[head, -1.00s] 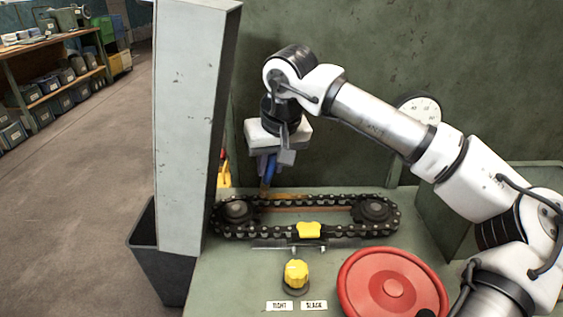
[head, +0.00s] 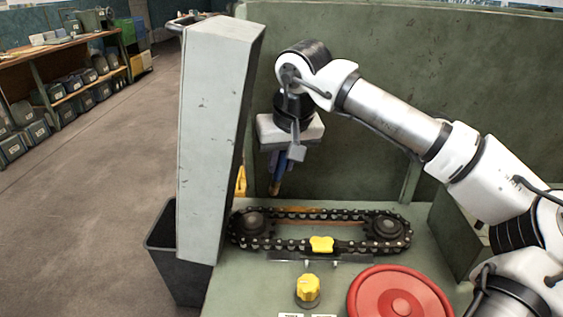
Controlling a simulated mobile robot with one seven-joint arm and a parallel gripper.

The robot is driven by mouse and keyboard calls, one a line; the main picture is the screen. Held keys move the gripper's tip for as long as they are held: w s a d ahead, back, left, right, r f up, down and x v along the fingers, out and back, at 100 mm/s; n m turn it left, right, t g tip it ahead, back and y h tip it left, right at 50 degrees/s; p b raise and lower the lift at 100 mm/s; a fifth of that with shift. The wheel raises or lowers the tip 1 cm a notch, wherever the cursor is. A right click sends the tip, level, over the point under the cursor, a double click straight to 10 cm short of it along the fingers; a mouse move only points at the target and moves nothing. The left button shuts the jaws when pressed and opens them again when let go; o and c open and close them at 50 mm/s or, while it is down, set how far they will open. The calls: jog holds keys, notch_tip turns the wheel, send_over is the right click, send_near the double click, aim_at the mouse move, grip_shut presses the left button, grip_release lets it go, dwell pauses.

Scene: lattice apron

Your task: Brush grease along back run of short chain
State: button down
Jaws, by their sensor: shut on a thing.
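The short chain (head: 283,246) is a dark loop around two dark sprockets, the left one (head: 250,223) and the right one (head: 386,227), on the green bench. A yellow clip-like piece (head: 321,244) sits on its front run. The back run (head: 345,213) lies along the far side, with an orange-brown streak near its middle-left. The fingers partly hide the handle.
A tall grey-green post (head: 215,140) stands close to the left of the chain, with a dark bin (head: 178,265) beside it. A yellow knob (head: 307,290) and a round red lid-like thing (head: 400,297) are in front. A green panel (head: 350,100) closes the back.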

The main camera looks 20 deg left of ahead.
jog(key=shift+r, duration=0.75)
jog(key=shift+r+p, duration=1.55)
jog(key=shift+f, duration=0.15)
jog(key=shift+b+x, duration=0.45)
jog(key=shift+x, duration=0.4)
